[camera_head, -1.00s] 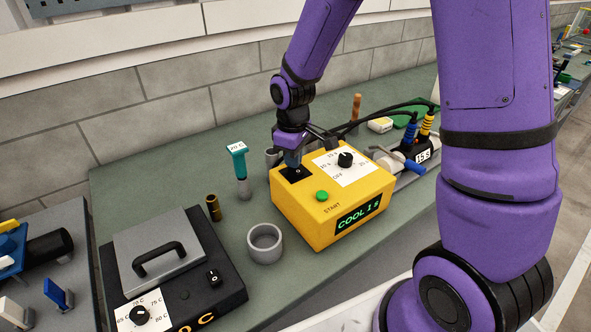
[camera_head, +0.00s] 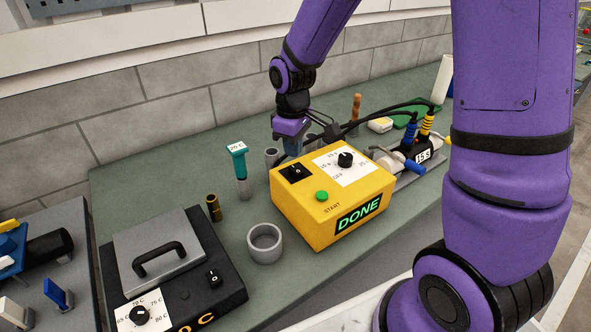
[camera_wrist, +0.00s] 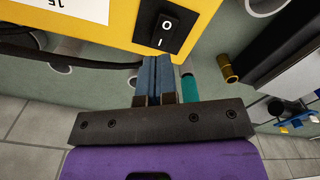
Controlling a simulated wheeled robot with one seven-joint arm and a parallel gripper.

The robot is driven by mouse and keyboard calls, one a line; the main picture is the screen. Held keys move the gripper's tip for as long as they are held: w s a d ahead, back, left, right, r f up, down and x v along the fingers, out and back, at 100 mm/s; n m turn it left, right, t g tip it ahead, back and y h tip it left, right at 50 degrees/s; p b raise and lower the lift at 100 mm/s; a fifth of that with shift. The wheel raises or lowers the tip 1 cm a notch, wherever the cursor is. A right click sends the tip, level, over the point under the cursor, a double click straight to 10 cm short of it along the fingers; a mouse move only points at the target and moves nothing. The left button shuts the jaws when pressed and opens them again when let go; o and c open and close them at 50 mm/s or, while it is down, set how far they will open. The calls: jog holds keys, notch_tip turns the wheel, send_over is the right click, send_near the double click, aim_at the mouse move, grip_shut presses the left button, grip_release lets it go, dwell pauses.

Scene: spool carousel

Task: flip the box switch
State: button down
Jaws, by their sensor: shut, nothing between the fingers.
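The yellow box (camera_head: 345,190) stands on the green bench, and its display (camera_head: 358,215) reads DONE. Its black rocker switch (camera_head: 296,171) is on the top at the back left corner. In the wrist view the switch (camera_wrist: 165,29) shows its O and I marks; which side is pressed I cannot tell for sure. A green START button (camera_head: 322,196) and a dial (camera_head: 345,160) are also on top. My gripper (camera_head: 292,147) is shut and empty, just behind the switch. In the wrist view its blue fingers (camera_wrist: 157,62) point at the box edge beside the switch, without clear contact.
A black box (camera_head: 190,285) with a handled lid and its own rocker switch (camera_head: 213,279) stands at front left. A teal-topped tool (camera_head: 240,165), a brass cylinder (camera_head: 213,208) and a grey cup (camera_head: 264,243) stand between them. Black cables (camera_head: 385,112) run behind the yellow box.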

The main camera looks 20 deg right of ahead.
aim_at(294, 167)
jog(key=shift+r, duration=1.6)
jog(key=shift+s+d+r, duration=0.1)
jog(key=shift+r, duration=0.2)
jog(key=s+d+r+m+t, duration=0.2)
jog(key=s+d+r+m, duration=0.1)
jog(key=s+r, duration=0.6)
jog(key=s+d+r+m+t, duration=0.3)
jog(key=s+r+m, duration=0.2)
jog(key=s+r, duration=0.4)
jog(key=s, duration=0.5)
jog(key=shift+d+r, duration=0.2)
jog(key=shift+d, duration=0.15)
jog(key=shift+w, duration=0.1)
